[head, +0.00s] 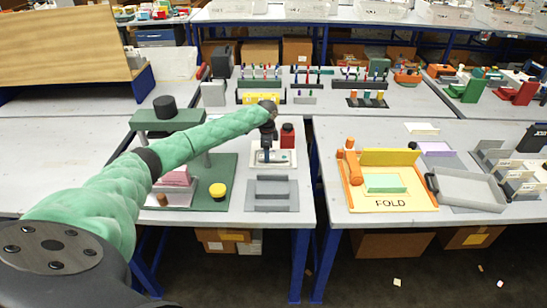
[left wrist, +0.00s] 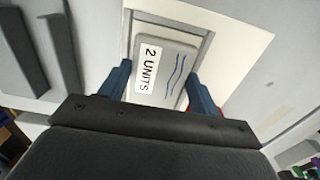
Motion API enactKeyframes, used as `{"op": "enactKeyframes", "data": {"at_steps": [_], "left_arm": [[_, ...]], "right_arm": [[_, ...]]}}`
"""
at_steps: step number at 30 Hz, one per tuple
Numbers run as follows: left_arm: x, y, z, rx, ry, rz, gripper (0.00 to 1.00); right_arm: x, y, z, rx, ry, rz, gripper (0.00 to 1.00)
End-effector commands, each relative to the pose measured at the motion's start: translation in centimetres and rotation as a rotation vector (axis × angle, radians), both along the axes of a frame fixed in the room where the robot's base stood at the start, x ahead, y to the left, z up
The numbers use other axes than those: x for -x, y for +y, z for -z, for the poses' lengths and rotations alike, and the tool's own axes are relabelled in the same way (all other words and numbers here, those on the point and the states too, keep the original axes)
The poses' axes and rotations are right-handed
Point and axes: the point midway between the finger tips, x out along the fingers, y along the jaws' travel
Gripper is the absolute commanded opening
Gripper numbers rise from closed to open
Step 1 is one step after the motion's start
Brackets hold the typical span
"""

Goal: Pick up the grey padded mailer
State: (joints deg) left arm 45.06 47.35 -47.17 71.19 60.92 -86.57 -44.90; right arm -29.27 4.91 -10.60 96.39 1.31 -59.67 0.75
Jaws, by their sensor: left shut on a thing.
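The grey padded mailer (left wrist: 177,69) shows in the left wrist view, with a white label reading "2 UNITS" and blue wavy lines. It is over a white framed tray (left wrist: 229,45); I cannot tell whether it still touches it. My left gripper (left wrist: 159,75) has one blue finger on each side of the mailer and is shut on it. In the head view the left gripper (head: 268,150) points down over the same white tray, and the mailer is small and partly hidden there. My right gripper is not in view.
A grey stepped holder (head: 272,194) stands in front of the tray and a red bottle (head: 287,136) behind it. A green press (head: 170,122) with a yellow button (head: 217,190) is to the left. Across a table gap is an orange FOLD board (head: 390,201).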

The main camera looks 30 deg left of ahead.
Motion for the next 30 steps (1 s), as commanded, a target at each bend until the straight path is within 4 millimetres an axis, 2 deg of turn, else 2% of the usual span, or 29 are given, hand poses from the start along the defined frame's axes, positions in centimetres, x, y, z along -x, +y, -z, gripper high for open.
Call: {"op": "enactKeyframes", "data": {"at_steps": [30], "left_arm": [[0.0,0.0,-5.1,-0.001,0.001,0.000,0.41]], "right_arm": [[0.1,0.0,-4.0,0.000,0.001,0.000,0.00]]}}
